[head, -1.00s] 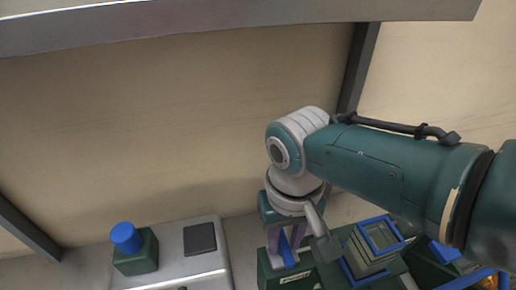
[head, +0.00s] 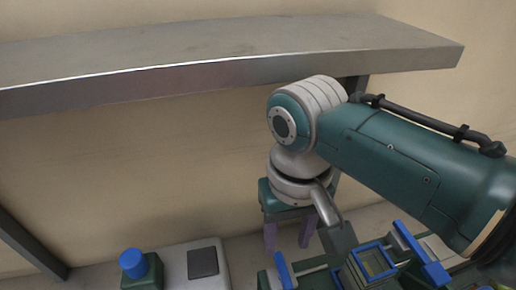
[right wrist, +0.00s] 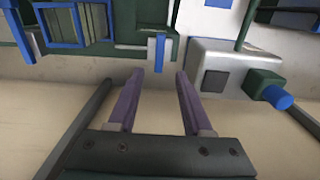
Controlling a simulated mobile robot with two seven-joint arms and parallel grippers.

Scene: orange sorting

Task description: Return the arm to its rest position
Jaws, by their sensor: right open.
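My right arm comes in from the right in the head view. Its gripper (head: 288,238) points down with two purple fingers apart and nothing between them. The right wrist view also shows the open, empty fingers (right wrist: 159,78). They are near an upright blue part (head: 284,270) of a dark green fixture, which the right wrist view shows just beyond the fingertips (right wrist: 160,52). I cannot tell the exact gap. My left gripper is not in view.
A grey metal shelf (head: 220,72) spans the wall above the arm. Below, a pale box (head: 208,258) with a dark square stands beside a green block with a blue knob (head: 133,262). Blue-rimmed green frames (head: 374,262) crowd the lower right.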

